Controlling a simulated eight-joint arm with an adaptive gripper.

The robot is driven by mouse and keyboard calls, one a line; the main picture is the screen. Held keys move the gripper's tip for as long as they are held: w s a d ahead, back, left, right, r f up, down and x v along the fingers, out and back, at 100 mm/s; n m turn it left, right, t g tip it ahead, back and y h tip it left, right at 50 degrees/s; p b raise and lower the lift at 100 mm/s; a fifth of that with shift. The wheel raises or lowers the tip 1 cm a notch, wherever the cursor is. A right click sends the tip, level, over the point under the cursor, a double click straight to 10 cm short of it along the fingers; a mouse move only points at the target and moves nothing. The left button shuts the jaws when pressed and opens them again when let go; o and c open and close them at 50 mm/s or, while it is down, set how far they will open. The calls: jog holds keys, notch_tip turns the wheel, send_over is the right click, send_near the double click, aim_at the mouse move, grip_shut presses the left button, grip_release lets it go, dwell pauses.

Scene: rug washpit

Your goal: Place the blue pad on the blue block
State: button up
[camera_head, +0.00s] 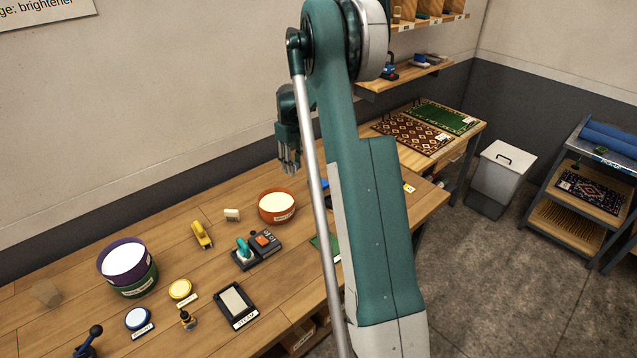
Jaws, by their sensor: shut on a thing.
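My gripper (290,168) hangs fingers down above the back of the workbench, to the left of my upright arm. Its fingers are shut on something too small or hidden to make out. A small blue patch (325,184) shows on the bench, mostly hidden behind my arm; I cannot tell whether it is the blue block or the blue pad. A round, blue-rimmed thing with a pale top (138,319) sits at the front left by a label, well away from my gripper. I cannot identify the blue pad for sure.
An orange bowl (277,207) stands below my gripper. Left of it are a yellow tool (202,235), a purple bowl (124,258) on a green one, and a yellow round piece (180,289). A teal-handled device (257,249) and black tray (236,304) stand in front.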

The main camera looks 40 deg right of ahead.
jog(key=m, duration=0.2)
send_over(320, 182)
jog(key=shift+a, duration=0.15)
jog(key=shift+f, duration=0.1)
jog(key=shift+f, duration=3)
jog(key=shift+f, duration=1.85)
jog(key=shift+f, duration=0.2)
jog(key=o, duration=0.8)
jog(key=shift+c, duration=0.2)
jog(key=shift+r, duration=0.15)
